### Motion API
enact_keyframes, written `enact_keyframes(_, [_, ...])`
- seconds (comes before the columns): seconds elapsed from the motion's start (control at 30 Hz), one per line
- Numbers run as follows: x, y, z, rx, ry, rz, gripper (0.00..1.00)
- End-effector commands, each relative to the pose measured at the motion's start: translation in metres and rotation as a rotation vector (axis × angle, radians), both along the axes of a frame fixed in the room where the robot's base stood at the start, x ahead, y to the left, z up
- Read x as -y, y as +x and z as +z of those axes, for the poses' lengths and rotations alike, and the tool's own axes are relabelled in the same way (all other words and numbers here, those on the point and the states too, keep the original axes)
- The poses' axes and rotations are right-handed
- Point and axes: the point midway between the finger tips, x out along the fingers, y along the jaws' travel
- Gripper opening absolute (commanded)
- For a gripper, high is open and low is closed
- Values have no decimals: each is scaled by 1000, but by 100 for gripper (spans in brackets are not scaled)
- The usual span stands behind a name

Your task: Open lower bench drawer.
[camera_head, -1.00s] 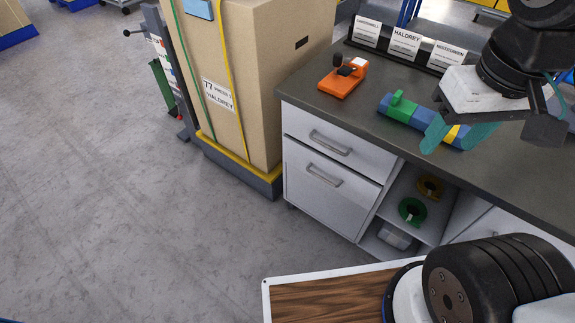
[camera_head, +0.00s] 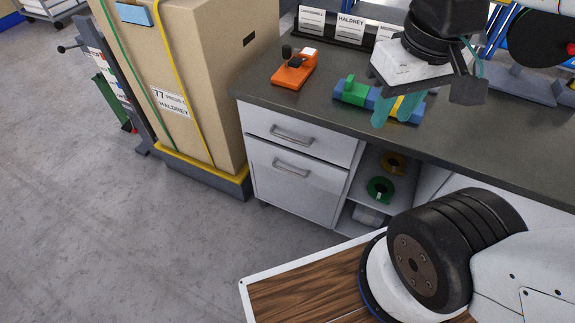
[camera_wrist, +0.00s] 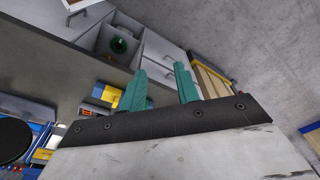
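The bench has two drawers at its left end. The lower bench drawer (camera_head: 300,191) has a white front and a grey bar handle (camera_head: 292,168), and it is shut. The upper drawer (camera_head: 325,146) above it is shut too, with its own handle (camera_head: 291,134). My gripper (camera_head: 398,110) is above the bench top, to the right of the drawers, apart from both handles. In the wrist view my gripper (camera_wrist: 160,92) shows two teal fingers spread apart with nothing between them. The drawer fronts (camera_wrist: 160,50) show beyond the fingers there.
On the bench top (camera_head: 460,135) are an orange tool (camera_head: 294,70), a blue and green block (camera_head: 353,92) and a sign rack (camera_head: 345,42). Open shelves hold a green tape roll (camera_head: 381,189). A strapped carton (camera_head: 200,85) on a pallet stands left of the drawers. Floor ahead is clear.

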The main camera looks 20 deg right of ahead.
Motion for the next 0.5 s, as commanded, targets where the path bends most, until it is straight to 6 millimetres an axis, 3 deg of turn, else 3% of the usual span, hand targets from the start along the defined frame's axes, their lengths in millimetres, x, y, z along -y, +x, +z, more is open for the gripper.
enact_keyframes(0.27, [-20, 16, -34, -193, -7, 91, 31])
enact_keyframes(0.5, [-65, 56, -80, -357, 44, 159, 31])
